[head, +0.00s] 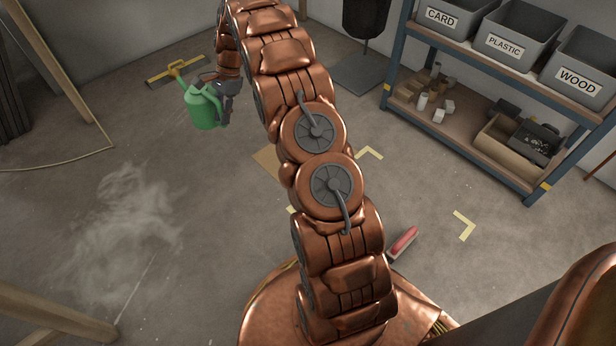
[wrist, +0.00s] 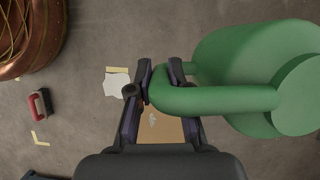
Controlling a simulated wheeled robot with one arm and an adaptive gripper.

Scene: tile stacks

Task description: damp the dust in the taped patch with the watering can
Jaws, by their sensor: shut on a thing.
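Tape (wrist: 40,139) also shows in the wrist view. Pale dust (head: 125,225) spreads over the floor at left, with no tape visible around it. The can is apart from both.
A shelf (head: 460,133) with labelled bins stands at the right. A red-handled brush (head: 403,243) lies near my base. A flat brown piece (wrist: 168,129) and a white irregular patch (wrist: 117,86) lie on the floor.

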